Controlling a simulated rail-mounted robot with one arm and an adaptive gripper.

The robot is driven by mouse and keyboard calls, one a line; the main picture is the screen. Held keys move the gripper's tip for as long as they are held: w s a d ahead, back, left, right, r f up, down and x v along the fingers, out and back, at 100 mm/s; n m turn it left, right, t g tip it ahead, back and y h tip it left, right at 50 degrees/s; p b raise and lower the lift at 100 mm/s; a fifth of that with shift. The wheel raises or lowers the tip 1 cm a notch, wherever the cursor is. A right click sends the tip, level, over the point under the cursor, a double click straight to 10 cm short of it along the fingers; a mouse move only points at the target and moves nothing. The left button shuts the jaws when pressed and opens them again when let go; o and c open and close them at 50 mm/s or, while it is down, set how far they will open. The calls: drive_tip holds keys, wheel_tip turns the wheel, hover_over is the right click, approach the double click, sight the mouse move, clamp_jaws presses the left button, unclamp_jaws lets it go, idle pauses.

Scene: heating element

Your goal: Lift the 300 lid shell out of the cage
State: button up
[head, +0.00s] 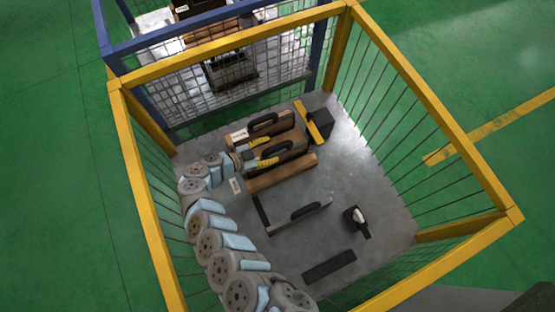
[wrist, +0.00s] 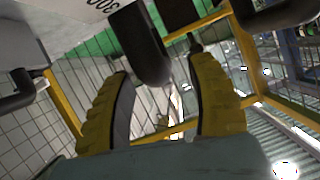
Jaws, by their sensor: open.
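A pale surface marked 300 (wrist: 100,6) shows at the top left of the wrist view, beside a thick dark handle (wrist: 140,45). My gripper (wrist: 160,65) is open, its yellow fingers reaching up near that handle; I see no contact. In the head view my gripper (head: 264,152) is over the left part of a brown lid shell (head: 284,157) with a black handle, inside the cage (head: 134,165). Another brown shell with a black handle (head: 268,123) lies just behind it. Labels are too small to read there, and my arm hides part of the shells.
A dark block with a yellow strip (head: 319,123), a bracket with a handle (head: 303,214), a small dark part (head: 357,222) and a dark bar (head: 329,265) lie on the grey floor. Yellow-framed mesh walls surround everything.

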sight(277, 148)
drive_tip(key=x, duration=0.3)
drive_tip(key=shift+d+b, duration=0.2)
drive_tip(key=shift+b, duration=0.2)
drive_tip(key=shift+a, duration=0.1)
clamp_jaws()
